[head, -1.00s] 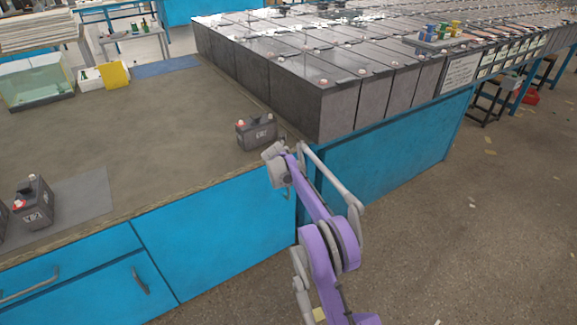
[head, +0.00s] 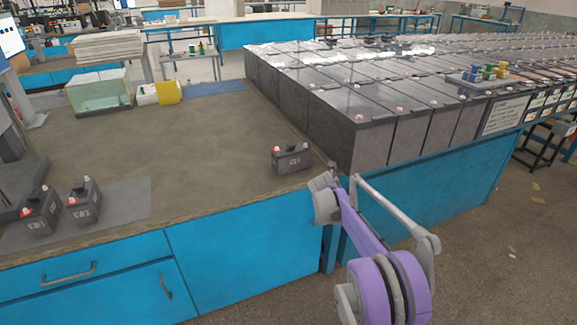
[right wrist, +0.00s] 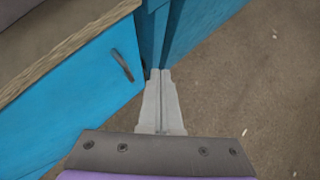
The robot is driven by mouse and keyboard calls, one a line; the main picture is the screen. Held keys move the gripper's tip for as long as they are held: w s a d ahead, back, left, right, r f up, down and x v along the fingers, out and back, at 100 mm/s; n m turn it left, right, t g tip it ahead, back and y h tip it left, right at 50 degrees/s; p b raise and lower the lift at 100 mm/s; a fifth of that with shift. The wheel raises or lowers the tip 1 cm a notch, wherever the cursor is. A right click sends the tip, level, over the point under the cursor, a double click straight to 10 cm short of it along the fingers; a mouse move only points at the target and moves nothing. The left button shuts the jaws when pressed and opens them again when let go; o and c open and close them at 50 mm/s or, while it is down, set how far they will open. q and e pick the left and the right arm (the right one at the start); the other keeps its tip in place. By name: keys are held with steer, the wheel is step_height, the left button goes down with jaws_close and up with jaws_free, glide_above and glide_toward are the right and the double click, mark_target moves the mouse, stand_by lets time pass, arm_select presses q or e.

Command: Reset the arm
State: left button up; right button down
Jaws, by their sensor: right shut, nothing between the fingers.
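My right arm shows in the head view in front of the bench's right corner, raised and bent. Its gripper (right wrist: 161,72) shows in the right wrist view, shut and empty, its fingertips pointing down over the floor beside the blue cabinet. My left gripper is not in view. A small dark battery (head: 291,158) stands alone on the bench near its right front edge, close to the arm. Two similar batteries, one (head: 85,201) beside another (head: 38,211), stand at the left on a grey mat (head: 130,197). No gripper touches any battery.
The brown bench top (head: 160,135) is mostly clear in the middle. Rows of large grey batteries (head: 357,143) fill the right side. A glass tank (head: 98,92) and a yellow item (head: 167,92) stand at the back left. Open floor (head: 520,230) lies at the right.

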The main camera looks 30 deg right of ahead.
steer(key=s+a+r+m+y, duration=0.25)
steer(key=s+a+m, duration=0.4)
steer(key=a, duration=0.45)
steer(key=s+a+r+m+y, duration=0.1)
steer(key=s+a+r+m, duration=0.2)
steer(key=s+a+m, duration=0.5)
steer(key=s+a+f+m+y, duration=0.1)
steer(key=s+a+f+m, duration=0.25)
steer(key=s+a, duration=0.35)
steer(key=s+a+f+m+y, duration=0.15)
steer(key=s+a+m, duration=0.3)
steer(key=s, duration=0.45)
steer(key=s+a+f+m+y, duration=0.1)
steer(key=s+a+f+m, duration=0.2)
steer(key=s+a, duration=0.4)
arm_select(q)
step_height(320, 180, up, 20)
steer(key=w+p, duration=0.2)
steer(key=p, duration=1.5)
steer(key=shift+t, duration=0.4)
arm_select(e)
step_height(320, 180, up, 20)
steer(key=w, duration=0.1)
steer(key=shift+w+d+r, duration=0.2)
steer(key=shift+w, duration=0.15)
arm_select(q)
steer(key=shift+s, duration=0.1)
